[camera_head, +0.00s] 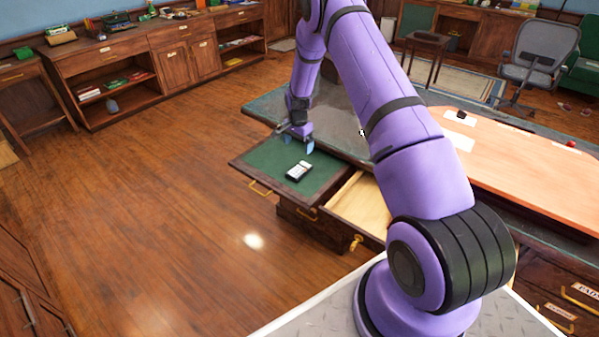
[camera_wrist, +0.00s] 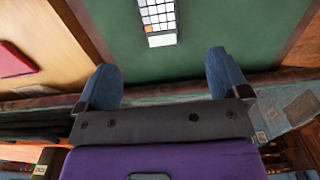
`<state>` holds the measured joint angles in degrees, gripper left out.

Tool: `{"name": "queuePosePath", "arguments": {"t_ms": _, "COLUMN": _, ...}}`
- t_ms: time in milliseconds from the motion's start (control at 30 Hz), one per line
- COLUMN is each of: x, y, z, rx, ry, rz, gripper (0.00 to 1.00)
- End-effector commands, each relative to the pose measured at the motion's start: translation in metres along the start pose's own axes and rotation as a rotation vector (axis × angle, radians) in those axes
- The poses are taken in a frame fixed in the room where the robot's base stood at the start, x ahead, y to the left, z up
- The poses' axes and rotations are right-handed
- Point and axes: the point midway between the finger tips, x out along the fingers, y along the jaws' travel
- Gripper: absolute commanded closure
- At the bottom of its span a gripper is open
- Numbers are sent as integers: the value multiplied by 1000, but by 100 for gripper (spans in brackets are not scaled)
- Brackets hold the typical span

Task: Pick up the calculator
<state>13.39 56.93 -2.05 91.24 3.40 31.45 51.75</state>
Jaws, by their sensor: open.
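The calculator (camera_head: 299,171) is small, with white keys and a dark body. It lies on a green pull-out surface (camera_head: 263,166) of the desk. In the wrist view the calculator (camera_wrist: 158,20) shows at the top, cut off by the frame edge, with white keys and an orange one. My gripper (camera_head: 297,143) is just behind the calculator in the head view, over the green surface. In the wrist view its two blue fingers (camera_wrist: 168,82) are spread apart with nothing between them. The calculator lies beyond the fingertips, roughly in line with the gap.
An open drawer (camera_head: 362,204) with a pale wooden inside is right of the green surface. A red item (camera_wrist: 14,60) lies in a pale area in the wrist view. The orange-brown desktop (camera_head: 530,170) extends right. The floor (camera_head: 150,190) at left is clear.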

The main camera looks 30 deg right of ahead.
Motion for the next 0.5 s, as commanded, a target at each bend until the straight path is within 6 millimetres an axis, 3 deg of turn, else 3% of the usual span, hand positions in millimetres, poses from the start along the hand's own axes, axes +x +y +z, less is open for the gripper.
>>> {"name": "queuePosePath", "arguments": {"t_ms": 500, "x": 58, "y": 2, "z": -4, "rx": 24, "ry": -5, "rz": 9, "gripper": 6}}
